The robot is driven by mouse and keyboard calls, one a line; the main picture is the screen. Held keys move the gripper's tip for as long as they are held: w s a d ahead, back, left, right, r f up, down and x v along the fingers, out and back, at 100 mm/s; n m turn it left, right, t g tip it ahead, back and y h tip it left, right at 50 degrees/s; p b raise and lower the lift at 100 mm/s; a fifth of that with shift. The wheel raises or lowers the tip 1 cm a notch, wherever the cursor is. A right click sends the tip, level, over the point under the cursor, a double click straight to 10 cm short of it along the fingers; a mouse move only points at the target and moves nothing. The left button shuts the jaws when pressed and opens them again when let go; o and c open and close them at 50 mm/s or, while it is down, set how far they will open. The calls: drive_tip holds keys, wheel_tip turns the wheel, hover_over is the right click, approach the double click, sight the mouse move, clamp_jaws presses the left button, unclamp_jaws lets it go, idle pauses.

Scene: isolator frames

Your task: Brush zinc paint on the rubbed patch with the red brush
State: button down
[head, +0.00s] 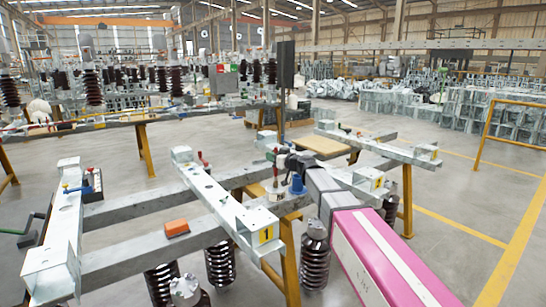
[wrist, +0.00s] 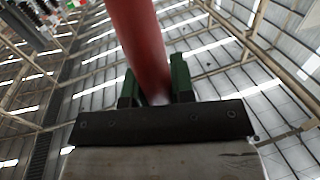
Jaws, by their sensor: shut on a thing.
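My gripper (head: 277,158) is at the far end of my arm, above the steel frame right of centre. In the wrist view, its green fingers (wrist: 155,88) are shut on a thick red handle (wrist: 140,45), which I take for the red brush. In the head view, the held brush (head: 276,177) is small and points down, just above a small pale pot (head: 275,194). I cannot tell whether its tip touches the pot. A blue cup (head: 297,185) stands just right of it. I cannot make out the rubbed patch or any zinc paint.
A galvanized beam (head: 215,192) with a yellow "1" label runs left of my gripper. An orange block (head: 177,228) lies on the lower cross beam. Brown insulators (head: 315,262) hang below the frame. Open floor lies right.

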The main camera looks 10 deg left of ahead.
drive_tip(key=shift+f, duration=0.45)
idle(1.1)
drive_tip(key=shift+r, duration=0.1)
wheel_tip(320, 180, up, 7)
idle(0.9)
idle(0.5)
